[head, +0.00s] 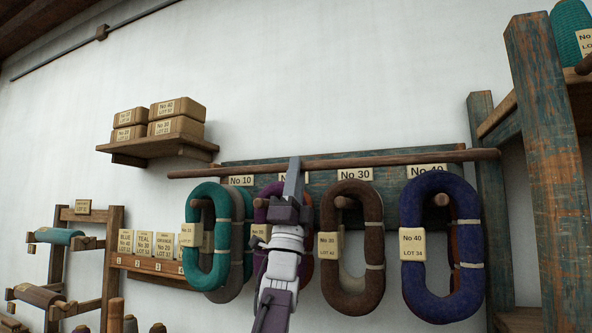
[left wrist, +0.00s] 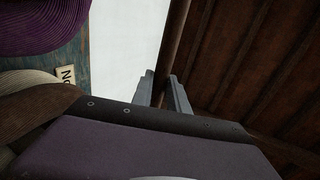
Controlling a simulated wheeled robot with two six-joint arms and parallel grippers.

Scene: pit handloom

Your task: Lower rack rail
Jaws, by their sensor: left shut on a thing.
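The rack rail (head: 400,160), a long brown wooden rod, runs nearly level across the top of the hank rack, just above the number labels. My left gripper (head: 294,172) reaches up from below and is shut on the rail near its middle. In the left wrist view the rail (left wrist: 177,40) runs up between the two grey fingertips (left wrist: 164,88). The blue-green rack board (head: 240,162) is behind the rail. Whether the rail touches the board is unclear. My right gripper is out of view.
Teal (head: 206,240), purple, brown (head: 352,250) and dark blue (head: 440,248) yarn hanks hang on pegs below the rail; my arm covers part of the purple one. A shelf with boxes (head: 178,108) is left. A worn post (head: 552,170) stands right.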

